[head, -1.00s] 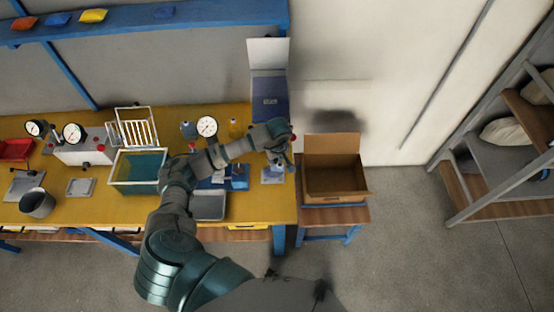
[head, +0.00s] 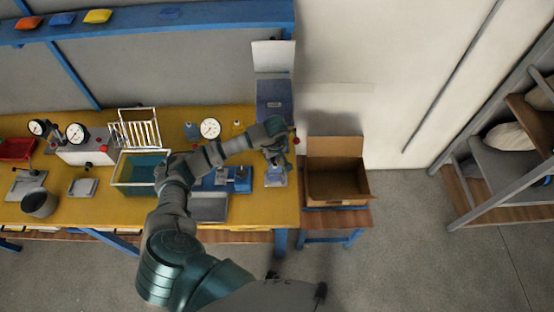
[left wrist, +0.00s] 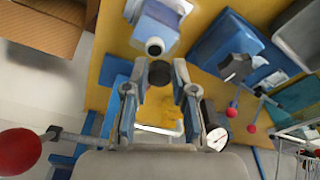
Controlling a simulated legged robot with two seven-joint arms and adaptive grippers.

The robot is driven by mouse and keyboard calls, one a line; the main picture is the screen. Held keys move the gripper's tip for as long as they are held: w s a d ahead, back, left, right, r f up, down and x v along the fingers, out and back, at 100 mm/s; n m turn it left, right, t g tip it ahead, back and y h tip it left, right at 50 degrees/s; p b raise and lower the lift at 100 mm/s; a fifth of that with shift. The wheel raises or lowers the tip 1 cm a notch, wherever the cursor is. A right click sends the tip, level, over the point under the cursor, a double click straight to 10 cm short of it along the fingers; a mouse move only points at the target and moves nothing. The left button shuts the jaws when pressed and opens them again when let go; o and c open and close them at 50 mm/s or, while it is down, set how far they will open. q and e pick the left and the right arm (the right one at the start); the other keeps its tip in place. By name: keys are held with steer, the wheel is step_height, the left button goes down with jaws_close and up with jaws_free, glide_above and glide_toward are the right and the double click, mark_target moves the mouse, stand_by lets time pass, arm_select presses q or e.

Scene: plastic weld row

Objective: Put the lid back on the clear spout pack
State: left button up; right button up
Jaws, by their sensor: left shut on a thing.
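The clear spout pack (left wrist: 158,22) is pale and bluish in the left wrist view, with a round, white-rimmed spout facing the camera. In the head view the pack (head: 276,179) is small at the bench's right end. My left gripper (left wrist: 159,78) is shut on a dark round lid (left wrist: 160,73), held between its fingertips just below the spout in the picture. The lid looks apart from the spout, but the depth gap is hard to judge. In the head view my left gripper (head: 279,156) is above the pack and hides the lid. My right gripper is not in view.
A blue fixture (head: 240,182) and a grey tray (head: 208,208) stand left of the pack. A blue device (head: 273,100) with a raised panel stands behind. An open cardboard box (head: 338,186) is to the right. A dial gauge (head: 210,129) stands at the back.

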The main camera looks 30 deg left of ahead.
arm_select(q)
steer(key=shift+a+f, duration=0.15)
steer(key=shift+a, duration=0.4)
steer(key=shift+d, duration=1.2)
steer(key=shift+a+f, duration=0.1)
steer(key=shift+a, duration=0.2)
steer(key=shift+d, duration=1.05)
steer(key=shift+a, duration=0.2)
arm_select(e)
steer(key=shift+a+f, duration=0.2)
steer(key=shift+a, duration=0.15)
arm_select(q)
steer(key=shift+a+f, duration=0.1)
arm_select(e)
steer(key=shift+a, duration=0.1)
